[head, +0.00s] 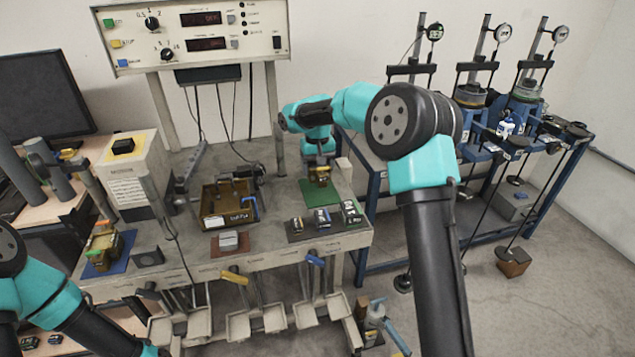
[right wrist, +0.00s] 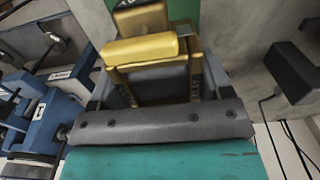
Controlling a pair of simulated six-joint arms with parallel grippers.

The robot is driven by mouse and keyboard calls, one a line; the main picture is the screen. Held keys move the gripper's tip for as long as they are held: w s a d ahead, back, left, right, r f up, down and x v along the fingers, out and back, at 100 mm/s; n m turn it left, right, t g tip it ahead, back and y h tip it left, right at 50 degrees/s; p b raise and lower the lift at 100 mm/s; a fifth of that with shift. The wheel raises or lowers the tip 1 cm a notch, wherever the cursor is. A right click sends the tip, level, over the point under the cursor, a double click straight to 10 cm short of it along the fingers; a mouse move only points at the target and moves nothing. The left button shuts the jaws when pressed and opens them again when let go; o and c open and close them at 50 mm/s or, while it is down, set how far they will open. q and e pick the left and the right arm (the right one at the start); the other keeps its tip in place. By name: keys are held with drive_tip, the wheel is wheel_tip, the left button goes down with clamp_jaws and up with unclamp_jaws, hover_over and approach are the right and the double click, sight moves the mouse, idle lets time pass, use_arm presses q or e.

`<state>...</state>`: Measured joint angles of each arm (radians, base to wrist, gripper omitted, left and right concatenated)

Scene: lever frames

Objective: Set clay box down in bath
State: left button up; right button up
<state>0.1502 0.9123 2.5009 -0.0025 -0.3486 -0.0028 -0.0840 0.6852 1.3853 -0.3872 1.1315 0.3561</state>
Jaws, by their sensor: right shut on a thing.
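A small brass-coloured box (head: 320,174) is at the green mat (head: 308,195) on the right of the bench. My right gripper (head: 319,165) reaches down over it and is shut on it. The box also shows in the right wrist view (right wrist: 140,20), with green behind it; its label is cut off. I cannot tell whether it touches the mat. The bath (head: 206,221), an open brass-coloured tray with a dark inside, stands left of the green mat, apart from the box. My left arm shows at lower left, but its gripper is out of view.
A second brass-coloured box (head: 104,240) sits on a blue mat (head: 110,262) at the left. Small dark blocks (head: 322,218) stand on a dark mat right of the bath. A grey block (head: 229,240) lies on a brown mat in front. A control panel (head: 200,35) rises behind.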

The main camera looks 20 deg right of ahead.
drive_tip(key=shift+r, duration=1.2)
